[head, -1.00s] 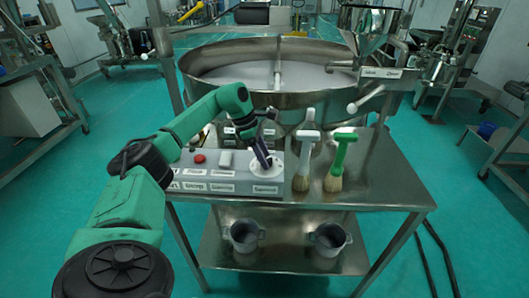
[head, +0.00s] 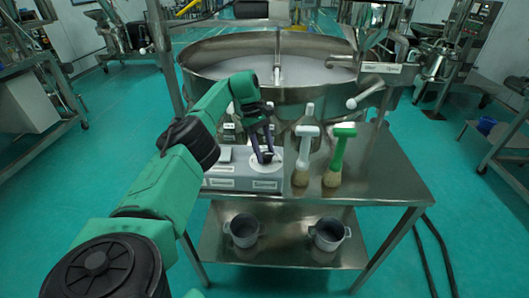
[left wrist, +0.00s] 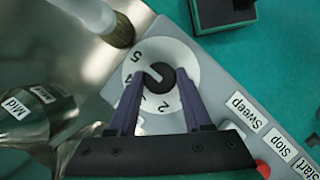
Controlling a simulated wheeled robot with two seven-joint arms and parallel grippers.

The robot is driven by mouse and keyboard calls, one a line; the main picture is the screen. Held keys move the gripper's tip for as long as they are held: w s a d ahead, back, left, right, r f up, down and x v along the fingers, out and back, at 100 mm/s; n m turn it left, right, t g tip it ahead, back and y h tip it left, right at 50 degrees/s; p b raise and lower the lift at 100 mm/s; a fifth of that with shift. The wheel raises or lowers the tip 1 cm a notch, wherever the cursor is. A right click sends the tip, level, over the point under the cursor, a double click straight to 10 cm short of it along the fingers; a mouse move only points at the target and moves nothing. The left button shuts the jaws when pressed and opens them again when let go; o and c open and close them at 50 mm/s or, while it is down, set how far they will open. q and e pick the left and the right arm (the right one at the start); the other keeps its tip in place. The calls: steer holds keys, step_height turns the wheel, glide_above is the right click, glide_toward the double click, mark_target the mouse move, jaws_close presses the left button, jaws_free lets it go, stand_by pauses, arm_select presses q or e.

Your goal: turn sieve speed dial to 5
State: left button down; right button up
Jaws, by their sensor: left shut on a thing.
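The speed dial is a white numbered disc (left wrist: 188,58) with a dark round knob (left wrist: 160,79), on the grey control box (head: 237,184) at the table's front. In the left wrist view the 5 lies up-left of the knob, and a 2 shows between the fingers. A light pointer mark on the knob points up-left, roughly toward the 5; its exact alignment is unclear. My left gripper (left wrist: 160,90) is shut on the knob, one dark finger on each side; it also shows in the head view (head: 264,157). My right gripper is not in view.
A white-handled brush (head: 304,153) and a green-handled brush (head: 340,152) stand right of the dial. The round steel sieve (head: 215,83) is behind. Labelled buttons sit beside the dial. Two grey pots (head: 244,230) (head: 329,235) stand on the lower shelf.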

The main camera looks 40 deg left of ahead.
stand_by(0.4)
arm_select(q)
steer(key=shift+c, duration=1.7)
jaws_free()
